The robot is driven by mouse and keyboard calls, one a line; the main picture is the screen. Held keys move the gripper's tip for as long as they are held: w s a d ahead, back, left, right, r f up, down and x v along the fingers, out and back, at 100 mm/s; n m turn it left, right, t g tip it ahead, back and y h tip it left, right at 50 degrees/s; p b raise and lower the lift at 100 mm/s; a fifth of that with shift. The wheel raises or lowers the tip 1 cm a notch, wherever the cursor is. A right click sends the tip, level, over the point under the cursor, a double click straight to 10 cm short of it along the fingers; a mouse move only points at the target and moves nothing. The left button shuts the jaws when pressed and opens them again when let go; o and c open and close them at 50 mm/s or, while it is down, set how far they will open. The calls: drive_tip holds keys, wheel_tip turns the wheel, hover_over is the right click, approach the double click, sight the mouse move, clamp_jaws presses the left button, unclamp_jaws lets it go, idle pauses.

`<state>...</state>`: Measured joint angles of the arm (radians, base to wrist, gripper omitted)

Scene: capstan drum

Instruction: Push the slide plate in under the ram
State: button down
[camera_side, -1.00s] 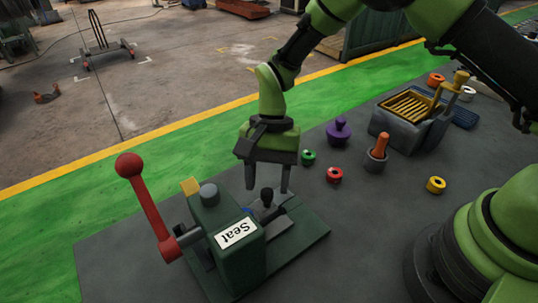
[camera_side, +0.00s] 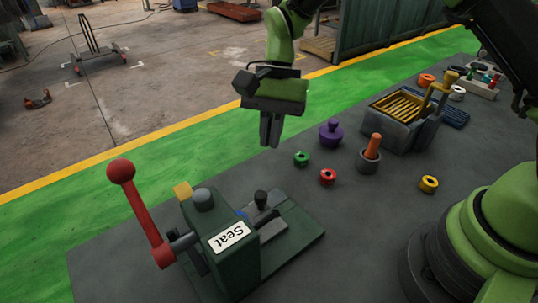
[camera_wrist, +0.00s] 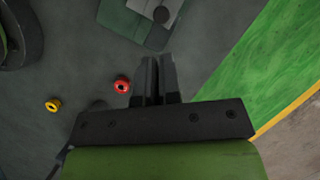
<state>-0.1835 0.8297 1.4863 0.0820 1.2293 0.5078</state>
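The green press (camera_side: 230,262) with the "Seat" label stands on a dark green base plate (camera_side: 306,237) at the front. The grey slide plate (camera_side: 270,228) with its black knob (camera_side: 261,198) lies on that base, close beside the press body. The body hides its inner end and the ram's underside. In the wrist view the knob (camera_wrist: 161,14) shows at the top edge. My gripper (camera_side: 270,145) hangs well above the bench, behind and clear of the knob. Its fingers (camera_wrist: 158,60) are together and hold nothing visible.
The press lever with a red ball (camera_side: 121,171) rises at the left. Green (camera_side: 301,159), red (camera_side: 327,177) and yellow (camera_side: 429,184) rings, a purple knobbed piece (camera_side: 331,133) and a grey box (camera_side: 404,130) stand on the bench. Bare bench lies right of the base.

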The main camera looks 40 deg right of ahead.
sight(255, 195)
drive_tip(key=s+d+f+m+t, duration=0.2)
drive_tip(key=d+m+t, duration=0.1)
drive_tip(key=d+m, duration=0.4)
drive_tip(key=shift+y, duration=0.3)
drive_tip(key=x, duration=0.9)
drive_tip(key=shift+s+f, duration=0.15)
drive_tip(key=shift+s, duration=0.2)
drive_tip(key=a, duration=0.3)
drive_tip(key=shift+a+f, duration=0.15)
drive_tip(key=shift+f, duration=0.15)
drive_tip(key=shift+a, duration=0.55)
drive_tip(key=shift+a, duration=2.65)
